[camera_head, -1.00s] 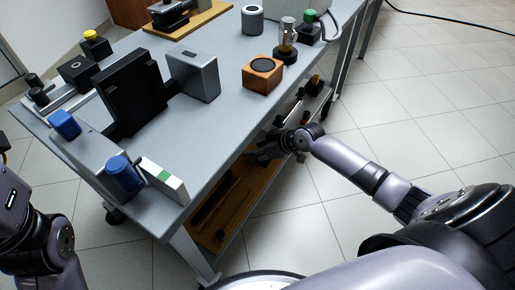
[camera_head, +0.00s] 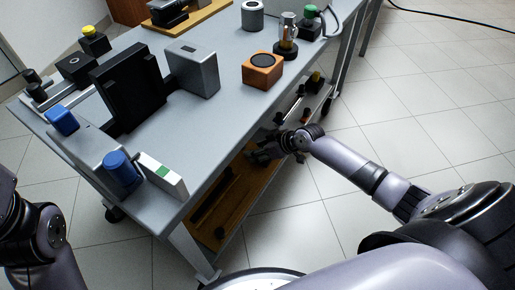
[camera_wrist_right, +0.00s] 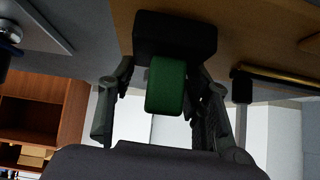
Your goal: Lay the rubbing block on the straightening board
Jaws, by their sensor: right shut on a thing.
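My right gripper (camera_head: 262,154) reaches under the tabletop at the cart's lower shelf. In the right wrist view the gripper (camera_wrist_right: 166,80) is shut on the green grip of a block with a black body (camera_wrist_right: 175,36), which I take as the rubbing block. A wooden board (camera_head: 228,208) lies on the lower shelf, likely the straightening board; its brown surface also fills the top of the wrist view (camera_wrist_right: 235,45). The black body overlaps that surface in view; I cannot tell whether they touch. My left arm shows at the left edge, its gripper out of frame.
The grey tabletop (camera_head: 200,125) above my right gripper carries a black upright plate (camera_head: 128,85), a silver box (camera_head: 193,68) and an orange block (camera_head: 262,70). A gold rod (camera_wrist_right: 280,76) shows right in the wrist view. Open tiled floor (camera_head: 450,130) lies to the right.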

